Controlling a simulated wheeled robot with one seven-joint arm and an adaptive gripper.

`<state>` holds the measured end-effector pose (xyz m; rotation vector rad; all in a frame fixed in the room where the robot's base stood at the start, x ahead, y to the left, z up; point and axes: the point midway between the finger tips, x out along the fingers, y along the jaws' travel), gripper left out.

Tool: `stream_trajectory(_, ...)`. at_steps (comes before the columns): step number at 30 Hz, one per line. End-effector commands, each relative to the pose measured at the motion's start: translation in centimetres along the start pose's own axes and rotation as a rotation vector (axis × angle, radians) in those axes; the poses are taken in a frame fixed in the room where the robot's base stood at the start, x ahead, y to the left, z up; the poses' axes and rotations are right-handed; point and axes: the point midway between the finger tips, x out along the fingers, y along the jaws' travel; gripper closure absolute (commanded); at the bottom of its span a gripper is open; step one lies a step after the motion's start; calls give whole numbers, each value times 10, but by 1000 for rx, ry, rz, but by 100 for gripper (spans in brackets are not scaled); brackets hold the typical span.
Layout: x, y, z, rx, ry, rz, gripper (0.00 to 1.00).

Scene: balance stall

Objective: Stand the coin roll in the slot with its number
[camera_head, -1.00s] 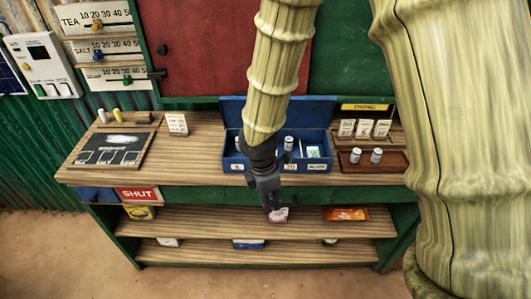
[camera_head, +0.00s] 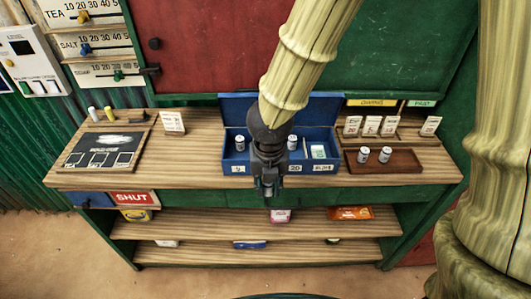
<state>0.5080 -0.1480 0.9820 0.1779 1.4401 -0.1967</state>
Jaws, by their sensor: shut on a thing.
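The blue cash box (camera_head: 309,169) stands open on the counter, with several slots and number labels on its front. One coin roll (camera_head: 240,143) stands in the left slot and another (camera_head: 292,142) in the slot labelled 20. My gripper (camera_head: 268,191) points down in front of the box, between those two labels, and covers the slot and label behind it. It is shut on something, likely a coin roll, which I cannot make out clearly. Two more coin rolls (camera_head: 374,155) stand in the brown tray (camera_head: 410,160) right of the box.
A pale stack (camera_head: 318,151) lies in the box's right slot. Price cards (camera_head: 372,125) stand behind the tray. A chalkboard (camera_head: 104,147) and a tea card (camera_head: 172,121) are on the left counter. Packets sit on the shelves below.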

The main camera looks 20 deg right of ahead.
Motion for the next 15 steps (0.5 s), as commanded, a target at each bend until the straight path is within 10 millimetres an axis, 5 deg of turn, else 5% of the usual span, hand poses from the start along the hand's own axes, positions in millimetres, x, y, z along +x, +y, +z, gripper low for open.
stream_trajectory(15, 10, -2, 107, 4, 1, 3, 100)
